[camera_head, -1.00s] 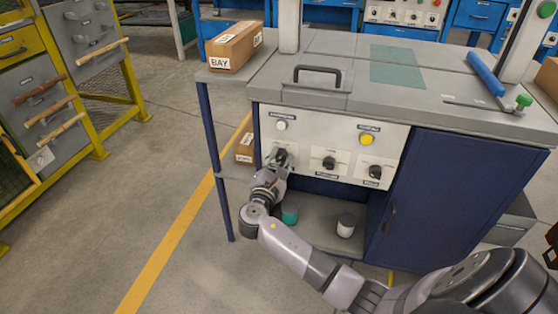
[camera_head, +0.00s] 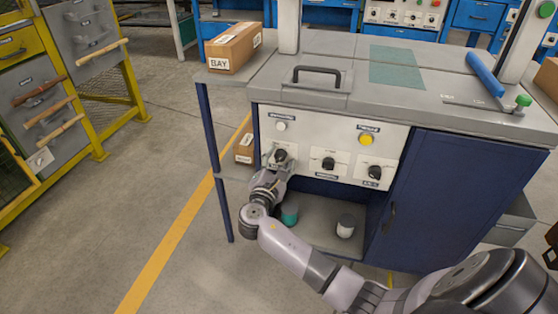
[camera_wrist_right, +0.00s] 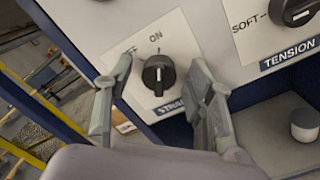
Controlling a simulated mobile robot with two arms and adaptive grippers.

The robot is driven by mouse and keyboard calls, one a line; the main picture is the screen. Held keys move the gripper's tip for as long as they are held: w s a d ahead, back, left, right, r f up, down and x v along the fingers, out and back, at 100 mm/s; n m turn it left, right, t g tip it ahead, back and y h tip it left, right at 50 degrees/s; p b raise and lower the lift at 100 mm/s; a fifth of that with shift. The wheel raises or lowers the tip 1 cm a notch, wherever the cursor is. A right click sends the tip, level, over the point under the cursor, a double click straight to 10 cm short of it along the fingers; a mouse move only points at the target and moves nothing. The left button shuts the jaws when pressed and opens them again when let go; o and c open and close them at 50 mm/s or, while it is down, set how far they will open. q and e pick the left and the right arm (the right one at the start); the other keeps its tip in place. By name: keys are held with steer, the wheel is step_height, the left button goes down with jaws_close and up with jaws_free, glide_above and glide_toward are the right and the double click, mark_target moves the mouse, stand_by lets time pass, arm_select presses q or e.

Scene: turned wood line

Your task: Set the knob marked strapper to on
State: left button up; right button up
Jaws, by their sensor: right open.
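The strapper knob (camera_wrist_right: 158,75) is black and round with a raised bar, on a white plate marked ON, with OFF partly hidden by a finger. Its bar stands about upright in the wrist view, its upper end towards ON. Its label (camera_wrist_right: 170,107) is partly covered, showing only "STRA". My right gripper (camera_wrist_right: 160,88) is open, one finger on each side of the knob, with visible gaps between. In the head view, the gripper (camera_head: 272,168) is at the lower left of the panel, just below the knob (camera_head: 281,155). My left gripper is out of view.
The tension knob (camera_wrist_right: 295,10) and another black knob (camera_head: 374,172) are to the right. A white button (camera_head: 281,126) and a yellow button (camera_head: 366,139) sit above. Cans (camera_head: 346,226) stand on the shelf below. A blue cabinet door (camera_head: 435,195) is at the right.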

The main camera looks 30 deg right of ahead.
steer(key=v, duration=1.2)
steer(key=shift+s, duration=0.1)
